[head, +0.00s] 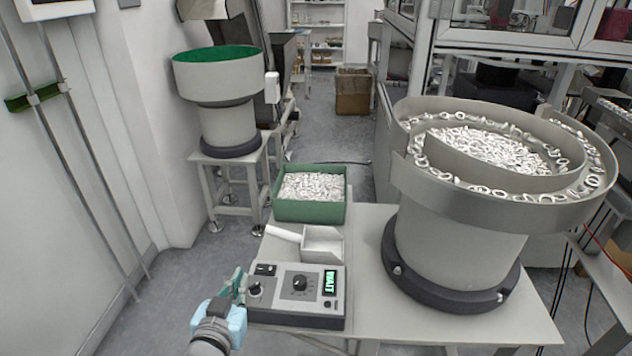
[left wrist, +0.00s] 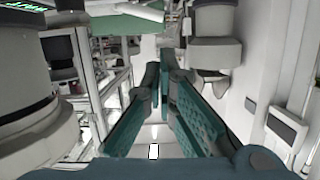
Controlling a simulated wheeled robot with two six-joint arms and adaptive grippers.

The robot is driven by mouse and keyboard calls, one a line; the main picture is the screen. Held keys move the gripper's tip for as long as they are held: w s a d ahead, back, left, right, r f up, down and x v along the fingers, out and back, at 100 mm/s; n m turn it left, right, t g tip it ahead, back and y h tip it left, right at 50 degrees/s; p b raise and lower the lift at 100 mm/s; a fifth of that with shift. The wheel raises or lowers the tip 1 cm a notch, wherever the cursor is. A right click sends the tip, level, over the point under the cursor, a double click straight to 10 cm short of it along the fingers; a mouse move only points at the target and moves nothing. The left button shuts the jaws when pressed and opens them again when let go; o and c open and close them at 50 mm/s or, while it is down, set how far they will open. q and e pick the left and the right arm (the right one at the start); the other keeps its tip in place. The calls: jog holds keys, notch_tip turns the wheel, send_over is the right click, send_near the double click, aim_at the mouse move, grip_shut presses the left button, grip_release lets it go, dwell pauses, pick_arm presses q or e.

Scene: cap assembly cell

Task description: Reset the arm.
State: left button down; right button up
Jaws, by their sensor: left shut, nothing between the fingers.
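My left gripper (head: 239,278) is at the left edge of the control box (head: 300,318) in the head view, with its teal fingers near a black knob. I cannot tell whether it touches the box. In the left wrist view its fingers (left wrist: 162,72) come together with nothing between them. The box has two knobs, a black switch and a green display (head: 330,282) that reads WAIT. My right gripper is not in view.
A large bowl feeder (head: 455,245) full of white rings stands right on the table (head: 375,300). Behind the box are a white scoop (head: 322,243) and a green bin (head: 310,210) of white parts. Another feeder (head: 222,85) stands back left. Floor (head: 190,280) is free at left.

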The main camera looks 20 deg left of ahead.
pick_arm(q)
jog(key=s+d+f+m+g+h, duration=0.25)
jog(key=s+f+g, duration=0.25)
jog(key=s+f, duration=0.3)
jog(key=s+d+f+m+g+h, duration=0.1)
jog(key=s+d+f+g, duration=0.2)
jog(key=s+f+g, duration=0.55)
jog(key=s+a+f+t+p, duration=0.1)
jog(key=s+f+p, duration=0.35)
jog(key=f, duration=1.25)
jog(key=s+f, duration=0.9)
jog(key=s, duration=0.5)
jog(key=shift+a+f+g, duration=0.2)
jog(key=shift+a+g, duration=0.25)
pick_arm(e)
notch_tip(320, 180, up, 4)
pick_arm(q)
jog(key=shift+s+n, duration=0.1)
jog(key=shift+n, duration=0.15)
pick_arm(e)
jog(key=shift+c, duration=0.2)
